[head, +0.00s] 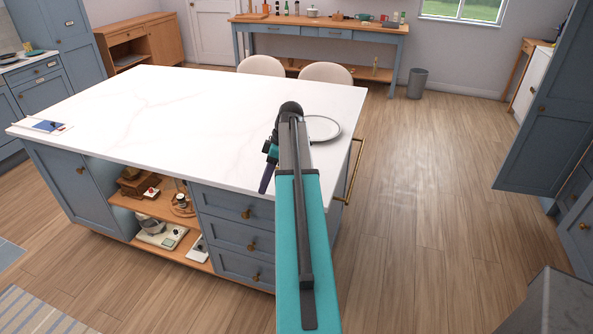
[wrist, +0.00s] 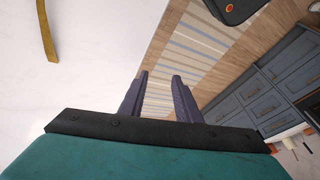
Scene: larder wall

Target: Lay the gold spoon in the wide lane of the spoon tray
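My gripper (wrist: 160,77) shows two dark purple fingers in the wrist view, held apart with nothing between them. In the head view my gripper (head: 266,180) hangs near the front edge of the white island top, partly hidden by my arm. A gold-coloured, slightly curved strip (wrist: 47,32) lies against the white surface at the upper left of the wrist view, cut off by the frame. I cannot tell whether it is the gold spoon. I cannot make out the spoon tray or its wide lane in either view.
The island top (head: 150,110) is mostly clear. A round pale plate (head: 323,128) lies beside my arm, and a small board with blue on it (head: 46,125) lies at the left corner. A brass rail (head: 355,170) runs along the right end. Floor is open at right.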

